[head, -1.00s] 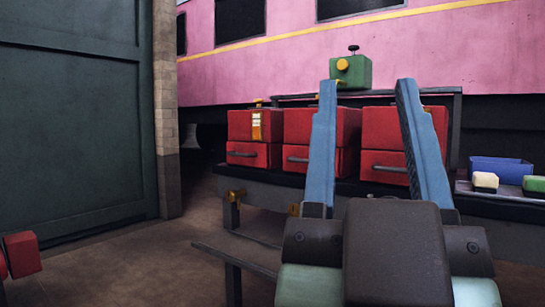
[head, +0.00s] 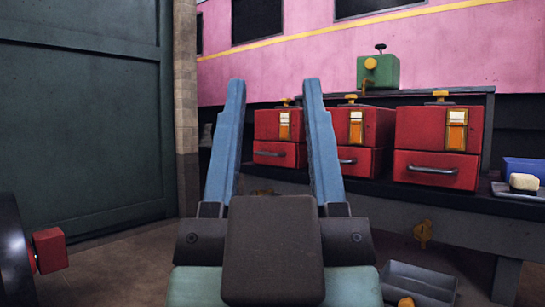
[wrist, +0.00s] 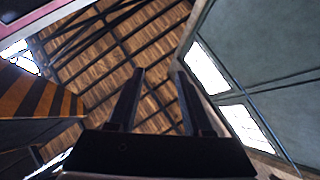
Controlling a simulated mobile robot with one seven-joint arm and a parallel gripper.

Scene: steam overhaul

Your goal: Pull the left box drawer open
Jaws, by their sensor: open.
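Three red boxes stand in a row on a dark bench in the head view. The left box (head: 266,124) has a yellow latch and a lower drawer (head: 272,154) with a grey bar handle; the drawer looks shut. The middle box (head: 371,126) is partly hidden by my right finger. The right box (head: 437,130) shows its drawer (head: 455,171) and handle fully. My gripper (head: 273,85) is open and empty, its blue fingers raised in front of the left box and apart from it. The wrist view shows the fingers (wrist: 157,72) pointing up at the roof.
A green container (head: 378,73) sits on the shelf behind the boxes. A blue tray (head: 524,168) and a pale block (head: 523,182) are at the right. A grey open bin (head: 420,282) is low in front. A dark wheel (head: 12,250) and red block (head: 50,250) are at lower left.

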